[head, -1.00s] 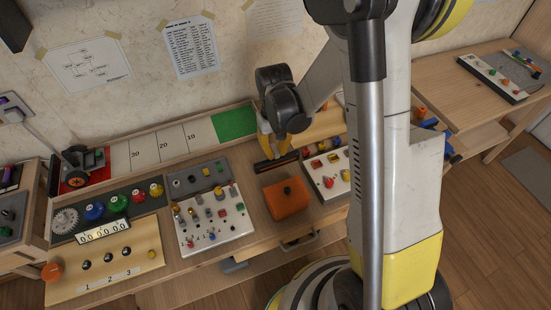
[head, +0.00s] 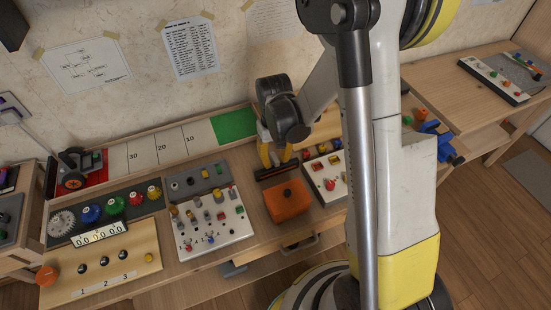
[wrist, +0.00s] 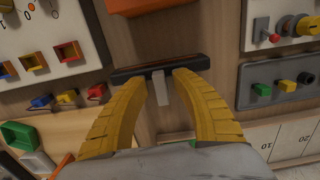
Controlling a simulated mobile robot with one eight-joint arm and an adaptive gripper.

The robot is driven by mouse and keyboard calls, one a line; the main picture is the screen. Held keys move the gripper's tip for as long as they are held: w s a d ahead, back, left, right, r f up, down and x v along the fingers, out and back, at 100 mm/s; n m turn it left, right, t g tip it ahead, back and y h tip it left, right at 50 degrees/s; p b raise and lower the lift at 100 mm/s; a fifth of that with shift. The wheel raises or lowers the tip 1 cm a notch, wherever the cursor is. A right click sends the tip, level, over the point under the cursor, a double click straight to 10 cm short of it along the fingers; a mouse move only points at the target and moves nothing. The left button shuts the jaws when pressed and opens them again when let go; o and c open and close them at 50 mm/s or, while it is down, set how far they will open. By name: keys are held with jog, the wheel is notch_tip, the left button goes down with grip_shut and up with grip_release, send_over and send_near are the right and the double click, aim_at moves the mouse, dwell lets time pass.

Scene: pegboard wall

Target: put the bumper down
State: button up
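The bumper is a dark bar (head: 278,172) with a short grey stem. It lies on or just above the bare wood of the bench, behind the orange box (head: 288,201). In the wrist view the bar (wrist: 128,75) runs across the picture, and its grey stem (wrist: 161,92) points back between my fingers. My gripper (head: 276,160) is over it, pointing down. In the wrist view my gripper's yellow fingertips (wrist: 160,77) stand on either side of the stem, with a thin gap showing at each side. Contact under the bar is hard to see.
A white panel with coloured blocks (head: 324,178) stands close on the right. A white panel of knobs (head: 212,222) and a grey switch panel (head: 199,180) are on the left. A numbered track with a green end (head: 234,122) runs along the back.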

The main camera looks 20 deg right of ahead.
notch_tip(320, 180, up, 12)
jog(key=p, duration=0.4)
notch_tip(320, 180, up, 8)
jog(key=t, duration=0.2)
send_over(275, 158)
jog(key=s+a, duration=0.1)
jog(key=s, duration=0.3)
jog(key=s+a+r+t, duration=0.1)
jog(key=s+r+t, duration=0.4)
jog(key=s+r, duration=0.2)
jog(key=shift+s+a+t, duration=0.15)
jog(key=shift+s+t, duration=0.15)
jog(key=shift+s, duration=0.8)
jog(key=shift+a, duration=0.1)
